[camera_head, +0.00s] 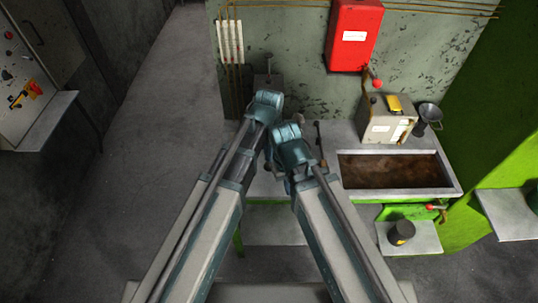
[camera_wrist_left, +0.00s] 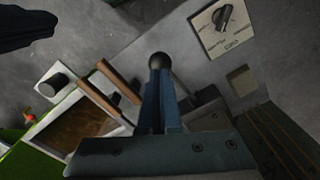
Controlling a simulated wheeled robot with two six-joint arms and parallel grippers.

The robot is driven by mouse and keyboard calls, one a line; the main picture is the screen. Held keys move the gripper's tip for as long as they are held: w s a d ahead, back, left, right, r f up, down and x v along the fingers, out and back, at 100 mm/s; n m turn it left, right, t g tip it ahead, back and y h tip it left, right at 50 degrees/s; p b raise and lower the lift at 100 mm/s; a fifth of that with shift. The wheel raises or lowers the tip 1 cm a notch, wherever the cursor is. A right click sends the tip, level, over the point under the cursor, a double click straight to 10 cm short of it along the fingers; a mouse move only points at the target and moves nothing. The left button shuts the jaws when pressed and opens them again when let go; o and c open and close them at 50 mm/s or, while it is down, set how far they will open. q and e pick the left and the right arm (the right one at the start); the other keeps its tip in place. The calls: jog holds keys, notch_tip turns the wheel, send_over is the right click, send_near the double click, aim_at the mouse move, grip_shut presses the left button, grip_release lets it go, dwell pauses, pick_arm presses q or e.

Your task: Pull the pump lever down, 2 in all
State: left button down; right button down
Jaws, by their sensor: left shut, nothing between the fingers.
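The pump lever shows in the left wrist view as a dark round knob (camera_wrist_left: 159,60) on a rod that runs down to the right. My left gripper (camera_wrist_left: 157,74) has its blue fingers together and empty, with the tips right at the knob. I cannot tell whether they touch it. In the head view the left gripper (camera_head: 266,98) is at the far end of the left arm, its fingers hidden by the wrist. My right gripper (camera_head: 288,160) is nearer and to the right, with its fingers not clear.
A trough of brown liquid (camera_head: 395,170) is right of the arms, with a beige box (camera_head: 388,120) and a dark bucket (camera_head: 428,117) behind it. A red box (camera_head: 354,35) hangs on the wall. Brown handles (camera_wrist_left: 119,81) lie left of the knob in the wrist view.

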aim_at(269, 169)
dwell(0.6)
pick_arm(q)
jog(key=f+b, duration=0.2)
jog(key=s+f+b, duration=0.1)
jog(key=f+b, duration=0.5)
jog(key=shift+s+f, duration=0.1)
jog(key=shift+s, duration=0.25)
